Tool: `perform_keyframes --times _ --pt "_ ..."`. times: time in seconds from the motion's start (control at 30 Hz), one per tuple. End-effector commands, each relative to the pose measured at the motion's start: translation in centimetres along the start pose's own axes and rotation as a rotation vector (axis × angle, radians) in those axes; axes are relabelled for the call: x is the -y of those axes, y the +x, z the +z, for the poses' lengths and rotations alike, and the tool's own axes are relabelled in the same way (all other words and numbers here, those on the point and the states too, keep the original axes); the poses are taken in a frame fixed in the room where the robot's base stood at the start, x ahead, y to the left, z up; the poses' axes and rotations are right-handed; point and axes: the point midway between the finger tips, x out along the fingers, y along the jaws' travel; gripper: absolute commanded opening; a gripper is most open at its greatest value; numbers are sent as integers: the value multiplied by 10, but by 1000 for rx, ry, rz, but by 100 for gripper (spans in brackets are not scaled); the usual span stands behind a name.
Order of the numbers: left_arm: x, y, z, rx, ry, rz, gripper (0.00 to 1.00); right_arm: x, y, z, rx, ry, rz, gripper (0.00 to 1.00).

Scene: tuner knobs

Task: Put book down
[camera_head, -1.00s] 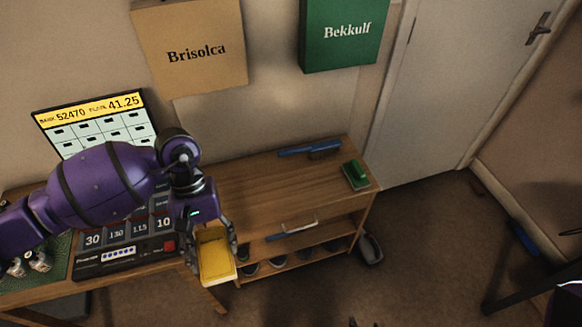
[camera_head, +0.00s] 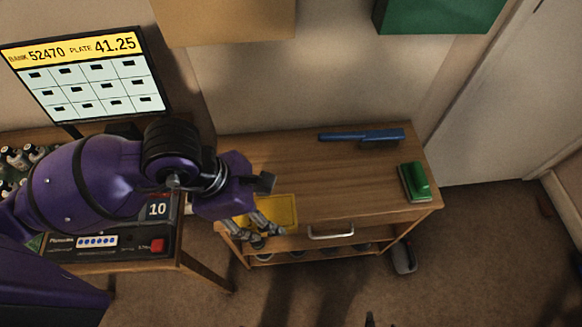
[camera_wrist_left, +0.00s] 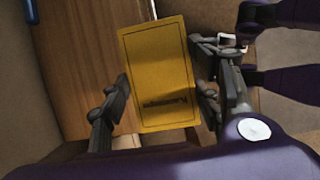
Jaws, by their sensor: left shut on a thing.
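The yellow book (camera_head: 280,208) is between the fingers of my left gripper (camera_head: 266,232), which is shut on it. In the head view the book is over the front left part of the wooden bench top (camera_head: 330,185). In the left wrist view the yellow book (camera_wrist_left: 160,65) shows its cover with a thin dark border and upside-down lettering, between the two fingers of my left gripper (camera_wrist_left: 163,92). I cannot tell whether the book touches the bench top.
A blue brush (camera_head: 360,136) lies at the back of the bench, and a green-handled brush (camera_head: 414,182) lies at its right end. The middle of the top is clear. A drawer handle (camera_head: 330,234) is on the front. A control box (camera_head: 110,240) and screen (camera_head: 85,75) stand left.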

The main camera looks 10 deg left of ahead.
Motion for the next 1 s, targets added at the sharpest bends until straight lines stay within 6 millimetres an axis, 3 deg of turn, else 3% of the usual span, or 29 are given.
perform_keyframes --times 0.17,0.43,0.6,1.0 --pt "-27 9 -5 -1 -4 2 26 -1 -2 -3 -4 -1 1 40" --pt "-94 36 -17 1 -3 2 26 -2 -4 -5 -4 -1 2 40" --pt "-118 68 -30 0 -3 -2 26 -2 -4 1 4 0 3 40" --pt "-139 99 -44 0 -1 -5 26 -2 -4 6 12 0 4 40"
